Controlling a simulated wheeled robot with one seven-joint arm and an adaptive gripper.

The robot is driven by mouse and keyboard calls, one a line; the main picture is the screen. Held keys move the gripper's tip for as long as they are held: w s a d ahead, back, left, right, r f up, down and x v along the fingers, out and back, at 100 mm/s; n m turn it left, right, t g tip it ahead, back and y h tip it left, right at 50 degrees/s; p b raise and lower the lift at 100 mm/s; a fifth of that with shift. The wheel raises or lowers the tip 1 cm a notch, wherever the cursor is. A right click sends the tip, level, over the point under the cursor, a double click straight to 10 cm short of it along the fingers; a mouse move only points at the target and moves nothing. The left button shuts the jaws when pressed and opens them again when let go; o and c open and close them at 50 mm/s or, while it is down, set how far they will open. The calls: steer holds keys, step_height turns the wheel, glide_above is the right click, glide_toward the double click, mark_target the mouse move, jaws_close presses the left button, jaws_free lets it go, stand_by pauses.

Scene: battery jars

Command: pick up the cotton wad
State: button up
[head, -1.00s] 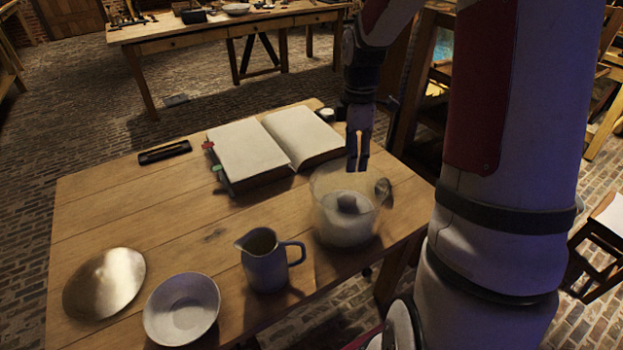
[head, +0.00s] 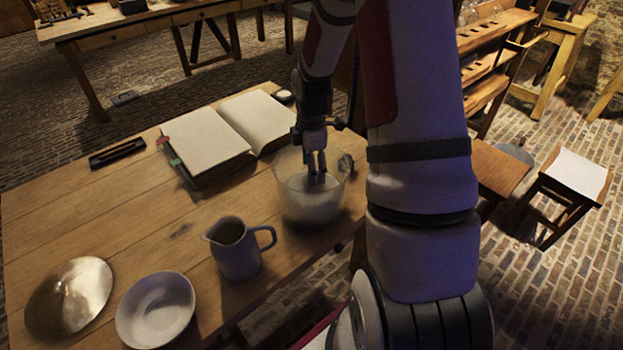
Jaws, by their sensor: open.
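The glass jar (head: 292,207) stands on the near right part of the table, with pale matter in its lower part. A small greyish lump, which looks like the cotton wad (head: 317,183), sits inside on top of this pale matter. My gripper (head: 317,175) points straight down into the jar's mouth, with its two fingers parted. The fingertips are at or just above the wad and partly hide it. I cannot tell whether they touch it.
A grey jug (head: 236,252) stands just left of the jar. A white bowl (head: 155,309) and a round metal dish (head: 68,297) lie further left. An open book (head: 207,143) lies behind. A small dark round thing (head: 345,165) is by the jar's right rim.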

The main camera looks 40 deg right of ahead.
step_height(320, 180, down, 3)
steer(key=shift+f, duration=0.15)
steer(key=c, duration=0.9)
steer(key=shift+c, duration=0.2)
step_height(320, 180, up, 10)
steer(key=shift+r, duration=0.1)
steer(key=shift+o, duration=0.3)
